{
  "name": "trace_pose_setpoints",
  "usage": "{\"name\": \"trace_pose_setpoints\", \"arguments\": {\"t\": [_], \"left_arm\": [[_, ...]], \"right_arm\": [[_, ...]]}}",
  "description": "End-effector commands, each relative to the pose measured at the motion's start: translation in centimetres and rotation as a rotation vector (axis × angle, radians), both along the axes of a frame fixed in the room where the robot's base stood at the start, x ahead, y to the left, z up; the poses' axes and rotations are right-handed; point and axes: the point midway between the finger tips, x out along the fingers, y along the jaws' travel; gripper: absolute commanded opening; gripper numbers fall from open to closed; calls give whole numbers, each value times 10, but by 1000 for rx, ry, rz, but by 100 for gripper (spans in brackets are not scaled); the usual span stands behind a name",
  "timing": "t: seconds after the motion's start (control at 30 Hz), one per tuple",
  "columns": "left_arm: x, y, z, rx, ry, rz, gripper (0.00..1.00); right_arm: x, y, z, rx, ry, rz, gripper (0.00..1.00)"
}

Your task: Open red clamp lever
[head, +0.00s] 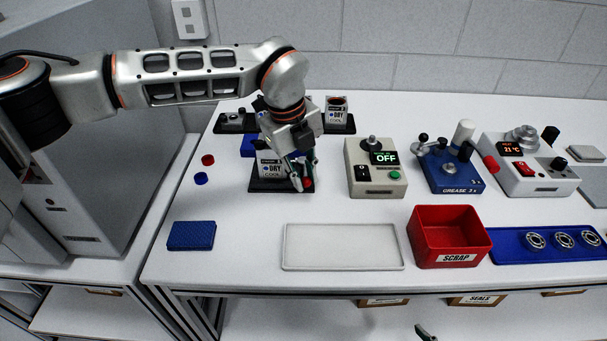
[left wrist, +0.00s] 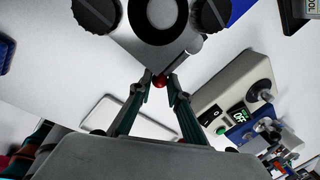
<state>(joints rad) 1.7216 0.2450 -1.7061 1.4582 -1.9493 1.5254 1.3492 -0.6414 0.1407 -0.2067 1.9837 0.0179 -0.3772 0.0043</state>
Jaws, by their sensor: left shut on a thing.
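The red ball of the clamp lever (head: 308,183) is at the front right of a grey fixture block (head: 270,169) labelled DRY. In the left wrist view the red ball (left wrist: 159,82) sits between the fingertips, at the corner of the block (left wrist: 148,48) with its dark ring and black knobs. My left gripper (head: 302,184) is shut on the red ball; it also shows in the left wrist view (left wrist: 160,80). The rest of the lever is mostly hidden by the fingers and block. A dark tip at the bottom edge appears to be my right gripper (head: 426,333), away from the fixture.
A beige box reading OFF (head: 376,168) stands right of the fixture. An empty white tray (head: 342,247) and a red SCRAP bin (head: 450,237) are in front. A second fixture (head: 337,116) stands behind. Red (head: 208,160) and blue (head: 201,179) caps lie left.

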Motion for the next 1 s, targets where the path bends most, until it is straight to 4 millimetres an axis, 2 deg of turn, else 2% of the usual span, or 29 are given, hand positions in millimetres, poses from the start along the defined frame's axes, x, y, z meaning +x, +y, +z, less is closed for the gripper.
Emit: {"name": "trace_pose_setpoints", "arguments": {"t": [0.37, 1.0], "left_arm": [[2, -5, 2, 4, 0, 128, 0], [16, -42, 1, 6, -3, 695, 0]], "right_arm": [[2, 1, 6, 5, -5, 0, 100], [-2, 3, 5, 12, 4, -2, 100]]}}
